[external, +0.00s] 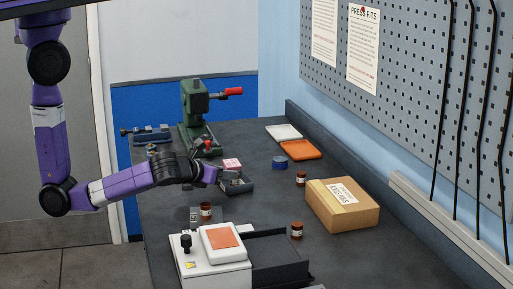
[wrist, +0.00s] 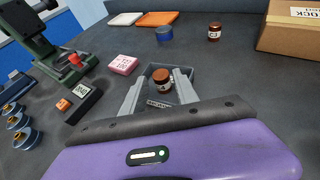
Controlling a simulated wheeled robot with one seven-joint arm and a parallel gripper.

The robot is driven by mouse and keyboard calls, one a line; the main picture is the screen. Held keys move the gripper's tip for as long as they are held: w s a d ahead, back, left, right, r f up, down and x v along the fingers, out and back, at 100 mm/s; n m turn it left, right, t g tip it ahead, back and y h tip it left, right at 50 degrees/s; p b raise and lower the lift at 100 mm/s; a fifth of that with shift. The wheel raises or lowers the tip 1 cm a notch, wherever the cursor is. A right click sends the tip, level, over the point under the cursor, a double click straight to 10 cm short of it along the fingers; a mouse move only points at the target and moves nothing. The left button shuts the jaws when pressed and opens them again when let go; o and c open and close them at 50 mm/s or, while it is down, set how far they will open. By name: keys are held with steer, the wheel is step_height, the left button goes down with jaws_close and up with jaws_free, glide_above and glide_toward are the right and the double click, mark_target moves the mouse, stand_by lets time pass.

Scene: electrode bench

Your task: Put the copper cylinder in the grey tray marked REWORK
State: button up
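A small dark grey tray (external: 236,188) lies mid-bench in the external view. In the wrist view the tray (wrist: 187,98) is between and beyond my fingers, with a small label at its near side too small to read surely. A short copper-brown cylinder (wrist: 161,77) with a pale band, rather like a jar, shows inside the tray's outline; I cannot tell whether it rests on the floor. My gripper (wrist: 160,76) has its two fingers spread either side of the cylinder, with gaps showing. In the external view my gripper (external: 217,175) is at the tray's left edge.
Similar brown jars (external: 205,211) stand about the bench. A pink block (external: 232,163), blue round container (external: 279,163), orange tray (external: 300,150) and white tray (external: 284,132) lie beyond. A cardboard box (external: 342,204) is at right, a scale (external: 216,270) in front, a green press (external: 195,115) behind.

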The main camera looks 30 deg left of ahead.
steer(key=v, duration=0.7)
stand_by(0.5)
steer(key=shift+d+r+n, duration=0.1)
steer(key=shift+d+n, duration=0.15)
steer(key=shift+n, duration=0.15)
steer(key=d+r+n+h, duration=0.2)
steer(key=d+n+h, duration=0.2)
steer(key=d, duration=0.1)
steer(key=s+a+r+n+t+y, duration=0.1)
steer(key=s+a+n+t+y, duration=0.2)
steer(key=a+n, duration=2.65)
steer(key=s+a+f+n+g+y, duration=0.1)
steer(key=s+a+f+n+y, duration=0.1)
steer(key=s+a, duration=0.5)
steer(key=shift+s+a+n+g+y, duration=0.35)
steer(key=shift+a+n+y, duration=0.25)
steer(key=shift+a+n, duration=0.25)
